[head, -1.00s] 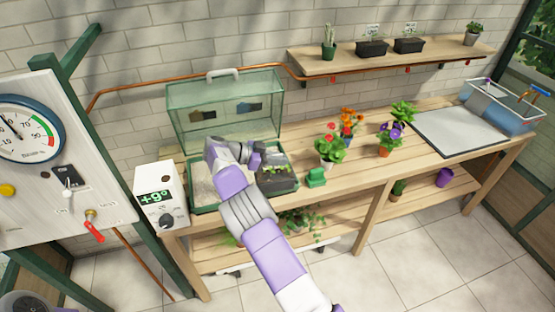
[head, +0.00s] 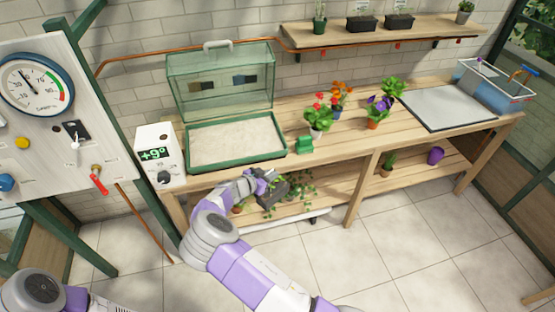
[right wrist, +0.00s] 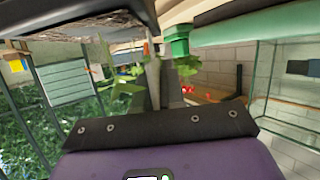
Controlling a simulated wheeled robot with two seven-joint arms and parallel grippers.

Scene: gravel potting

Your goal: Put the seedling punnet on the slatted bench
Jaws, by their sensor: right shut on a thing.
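The seedling punnet (head: 272,190) is a small dark tray. My right gripper (head: 262,178) is shut on it and holds it in front of the bench's front edge, over the lower shelf as seen in the head view. Leaves beside the punnet overlap with plants on the shelf behind, so I cannot tell them all apart. The wooden slatted bench (head: 345,152) runs along the wall. In the right wrist view, dark and green shapes crowd close to the fingers. Part of my left arm shows at the lower left; its gripper is out of view.
A green-rimmed tray (head: 203,174) of pale sand sits at the bench's left, its clear lid (head: 220,85) raised behind. Bare wood shows between pots and board.

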